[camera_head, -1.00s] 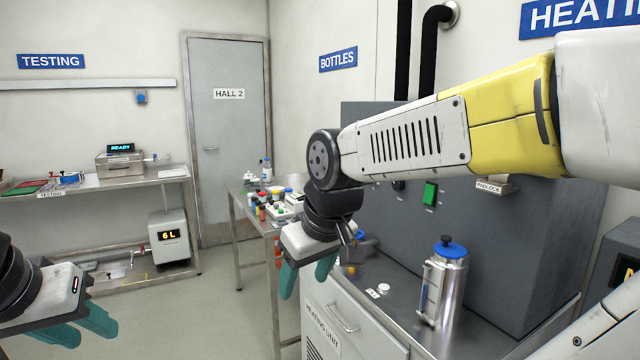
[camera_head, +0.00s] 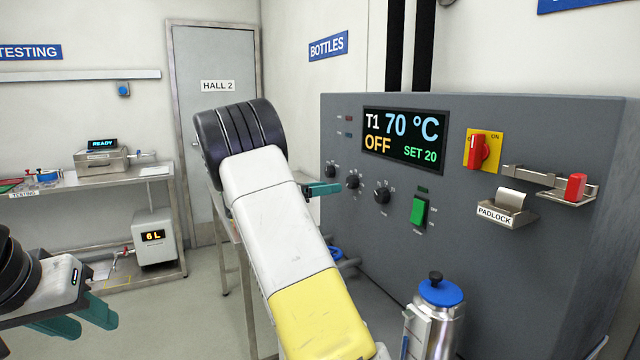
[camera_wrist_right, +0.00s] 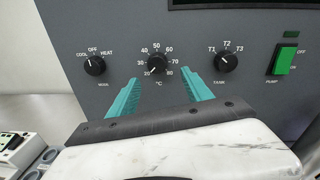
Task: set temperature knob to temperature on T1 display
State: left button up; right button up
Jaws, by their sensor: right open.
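The display (camera_head: 405,138) on the grey heating panel reads T1 70 °C, OFF and SET 20. The black temperature knob (camera_wrist_right: 158,62) has a °C scale from 20 to 80 around it. Its pointer is on the 20 side. It also shows small in the head view (camera_head: 352,181). My right gripper (camera_wrist_right: 160,76) is open, with one teal finger on each side just below the knob; whether they touch it is unclear. In the head view my right arm hides most of that gripper. My left gripper (camera_head: 80,318) is at lower left, empty, with its fingers apart.
The mode knob (camera_wrist_right: 95,65) is left of the temperature knob and the tank knob (camera_wrist_right: 228,62) right of it. A green pump switch (camera_head: 418,211), a red switch on a yellow plate (camera_head: 479,151) and a padlock holder (camera_head: 508,209) are further right. A blue-lidded canister (camera_head: 437,320) stands below.

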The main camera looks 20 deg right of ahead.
aim_at(349, 181)
jog(key=d, duration=0.2)
jog(key=w+d, duration=0.1)
jog(key=d, duration=0.4)
jog(key=shift+w+d+r, duration=0.15)
jog(key=shift+w, duration=0.2)
grip_shut()
